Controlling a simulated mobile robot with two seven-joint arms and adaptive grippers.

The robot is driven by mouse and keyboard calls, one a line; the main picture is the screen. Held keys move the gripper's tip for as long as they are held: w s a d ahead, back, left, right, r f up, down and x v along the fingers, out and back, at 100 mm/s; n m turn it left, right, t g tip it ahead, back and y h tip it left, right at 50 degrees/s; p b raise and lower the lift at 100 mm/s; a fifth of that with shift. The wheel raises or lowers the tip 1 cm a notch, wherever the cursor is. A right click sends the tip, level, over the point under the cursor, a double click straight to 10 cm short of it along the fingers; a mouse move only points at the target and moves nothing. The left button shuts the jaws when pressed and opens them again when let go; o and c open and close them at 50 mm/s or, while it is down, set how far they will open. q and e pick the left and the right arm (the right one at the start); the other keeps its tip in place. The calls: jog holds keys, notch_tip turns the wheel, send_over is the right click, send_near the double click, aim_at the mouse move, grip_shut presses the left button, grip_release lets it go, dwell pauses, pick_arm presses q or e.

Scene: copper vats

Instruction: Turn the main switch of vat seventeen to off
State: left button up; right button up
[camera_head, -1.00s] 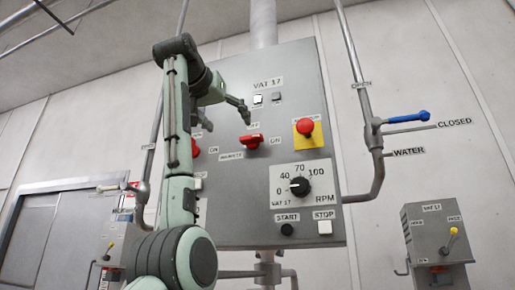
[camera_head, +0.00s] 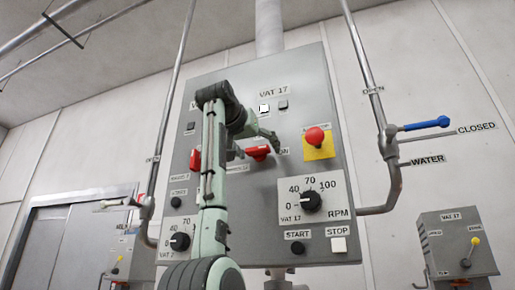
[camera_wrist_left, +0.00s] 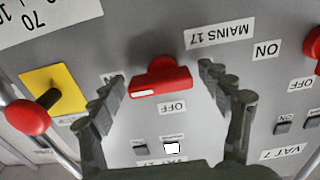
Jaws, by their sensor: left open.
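The red main switch of vat 17 (camera_head: 258,153) sits on the grey panel (camera_head: 300,100) below the VAT 17 label. In the left wrist view, the panel appears upside down and the red switch (camera_wrist_left: 160,80) has its handle lying sideways. Its white mark is at the left end, towards a partly covered label; the OFF label (camera_wrist_left: 172,107) is clear of it. My left gripper (camera_head: 254,146) is open in front of the switch. Its fingers (camera_wrist_left: 160,77) stand on either side of the handle, apparently apart from it. My right gripper is not in view.
A red emergency button (camera_head: 315,137) on yellow is right of the switch. A second red switch (camera_head: 195,160) is to the left. The RPM dial (camera_head: 311,201) is below. A blue-handled water valve (camera_head: 427,124) and pipe stand right of the panel.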

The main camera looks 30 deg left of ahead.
pick_arm(q)
jog(key=c, duration=1.2)
jog(key=shift+n, duration=0.3)
jog(key=n, duration=0.4)
jog(key=shift+r, duration=0.15)
jog(key=n, duration=0.5)
jog(key=shift+a, duration=0.1)
jog(key=n, duration=0.4)
jog(key=shift+a, duration=0.1)
jog(key=shift+s+a+n, duration=0.1)
jog(key=shift+n, duration=2.2)
